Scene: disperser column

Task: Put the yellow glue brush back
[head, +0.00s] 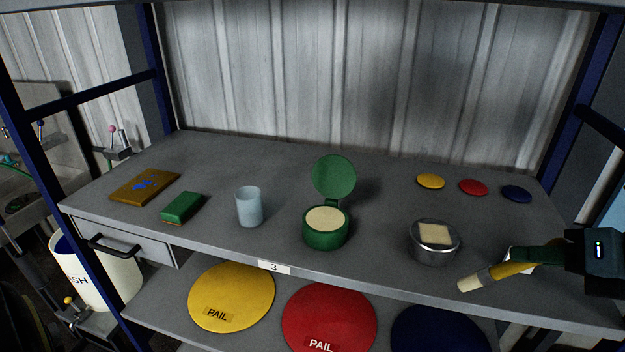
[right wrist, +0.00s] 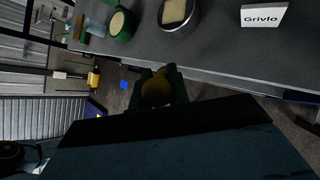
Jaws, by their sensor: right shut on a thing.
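My right gripper (head: 535,257) comes in from the right, in front of the shelf's front edge, and is shut on the yellow glue brush (head: 503,274). The brush lies nearly level, its pale tip (head: 469,284) pointing left and slightly down. In the right wrist view the fingers (right wrist: 157,88) close around its dark yellow handle end (right wrist: 157,92). A green pot (head: 326,236) with its lid (head: 333,176) flipped up and cream contents stands mid-shelf. A metal tin (head: 435,247) with a pale square on top stands left of the brush. My left gripper is not in view.
A pale cup (head: 249,207), a green block (head: 182,207) and a brown board (head: 145,187) stand at left. Yellow (head: 431,181), red (head: 473,187) and blue (head: 517,194) discs lie back right. A white "Grivlo" card (right wrist: 264,15) stands near the front edge. Pail lids (head: 231,290) lie below.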

